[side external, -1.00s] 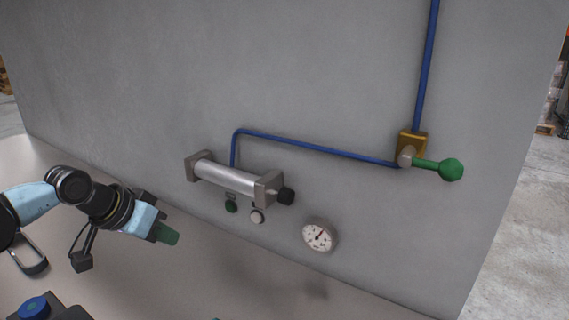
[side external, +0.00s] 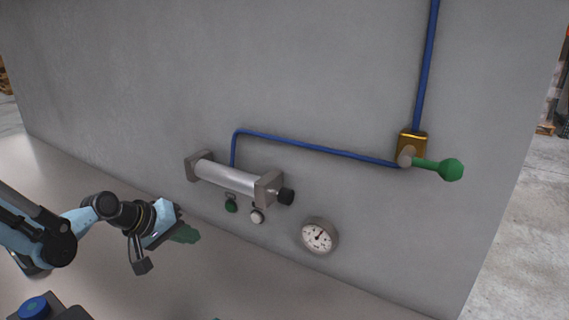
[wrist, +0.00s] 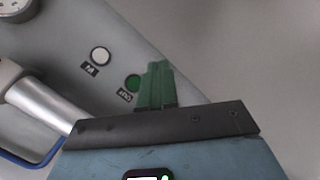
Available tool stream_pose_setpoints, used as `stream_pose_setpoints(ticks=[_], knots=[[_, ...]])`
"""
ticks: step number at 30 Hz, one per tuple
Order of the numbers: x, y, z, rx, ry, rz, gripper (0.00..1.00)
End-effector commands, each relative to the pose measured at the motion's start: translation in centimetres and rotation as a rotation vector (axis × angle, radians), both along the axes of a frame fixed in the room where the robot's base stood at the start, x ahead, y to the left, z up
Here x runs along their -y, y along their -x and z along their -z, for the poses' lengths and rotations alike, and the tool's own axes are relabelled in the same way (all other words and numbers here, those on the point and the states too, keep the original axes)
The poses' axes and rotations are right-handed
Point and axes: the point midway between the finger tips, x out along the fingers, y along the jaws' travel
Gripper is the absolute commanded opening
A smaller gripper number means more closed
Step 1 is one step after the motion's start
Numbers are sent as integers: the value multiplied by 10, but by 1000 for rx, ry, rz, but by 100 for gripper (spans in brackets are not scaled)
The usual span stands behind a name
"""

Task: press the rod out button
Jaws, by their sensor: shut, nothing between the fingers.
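The green button (side external: 231,206) is on the grey wall below the left part of the cylinder (side external: 226,178). In the wrist view the green button (wrist: 133,82) has a label that appears to read OUT, and my fingertips partly overlap its right edge. The white button (side external: 257,216) is to its right, and in the wrist view the white button (wrist: 100,54) has a label that appears to read IN. My gripper (side external: 190,235) has green fingers, shut and empty, left of and below the green button and apart from it. The fingers (wrist: 157,82) also show in the wrist view.
A round gauge (side external: 319,236) is on the wall right of the buttons. A blue pipe (side external: 310,148) runs from the cylinder to a brass valve (side external: 411,143) with a green lever (side external: 440,168). The black rod end (side external: 286,196) sticks out of the cylinder's right side.

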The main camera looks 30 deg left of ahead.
Motion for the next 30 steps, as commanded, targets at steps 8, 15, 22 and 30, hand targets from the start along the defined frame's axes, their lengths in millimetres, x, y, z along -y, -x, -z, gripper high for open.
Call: stream_pose_setpoints(ticks=[8,15,22,30], knots=[[0,0,0,0,-1,1,0],[0,-14,0,-1,-3,3,0],[0,-44,0,-1,-3,3,0],[0,-75,0,0,-3,2,0]])
